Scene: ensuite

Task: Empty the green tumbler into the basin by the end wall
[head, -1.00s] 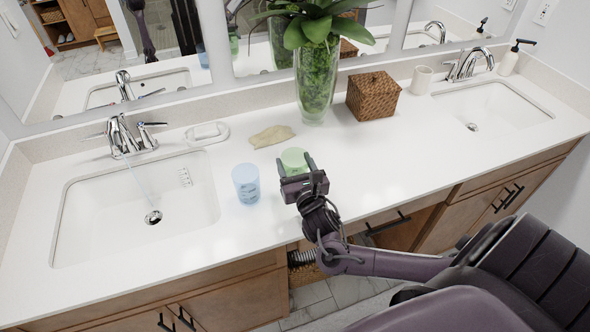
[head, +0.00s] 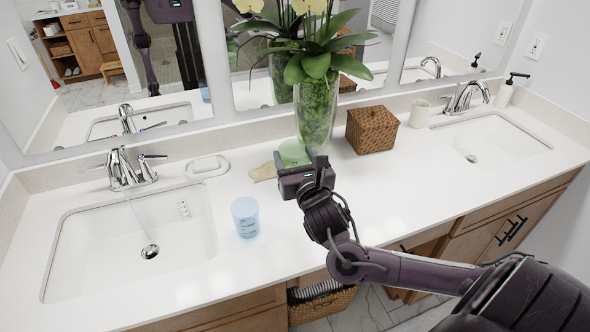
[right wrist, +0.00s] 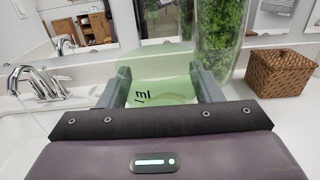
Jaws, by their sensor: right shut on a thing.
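The green tumbler (head: 292,152) is translucent and looks upright, with dark print on its side in the right wrist view (right wrist: 155,66). My right gripper (head: 303,168) is shut on it, one finger on each side. It appears held above the counter, in front of the plant vase; its base is hidden by the gripper. One white basin (head: 492,138) is set in the counter at the right, by the right-hand wall, with a chrome faucet (head: 462,98). Another basin (head: 100,245) is at the left, with water running from its faucet (head: 125,168). My left gripper is out of view.
A blue tumbler (head: 246,218) stands right of the left basin. A glass plant vase (head: 316,115), wicker box (head: 372,130), white cup (head: 420,113) and soap pump (head: 505,92) line the back. A tan cloth (head: 263,172) and soap dish (head: 207,167) lie farther left. The front right counter is clear.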

